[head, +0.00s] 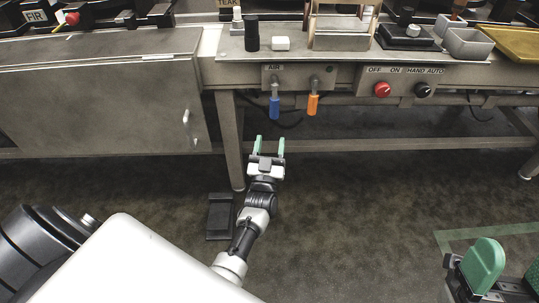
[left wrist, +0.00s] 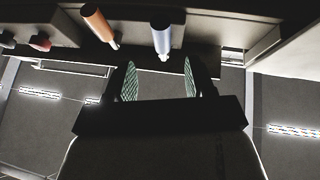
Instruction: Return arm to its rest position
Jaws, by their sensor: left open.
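My left gripper (head: 269,146) is open, with its two green-padded fingers apart and nothing between them. It reaches out in front of the bench, below the AIR panel with its blue handle (head: 275,107) and orange handle (head: 313,104). In the left wrist view the green finger pads (left wrist: 159,82) show apart, with the blue handle (left wrist: 162,35) beyond them and the orange handle (left wrist: 98,25) to the left. My right gripper (head: 506,268) shows only in part at the lower right corner of the head view; its jaw state is unclear.
The workbench (head: 345,73) runs across the back, with a cabinet (head: 100,95) at left. A red knob (head: 382,90) and a black knob (head: 423,90) are on its front. A dark pedal-like block (head: 220,217) lies on the floor. Floor right of my left arm is clear.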

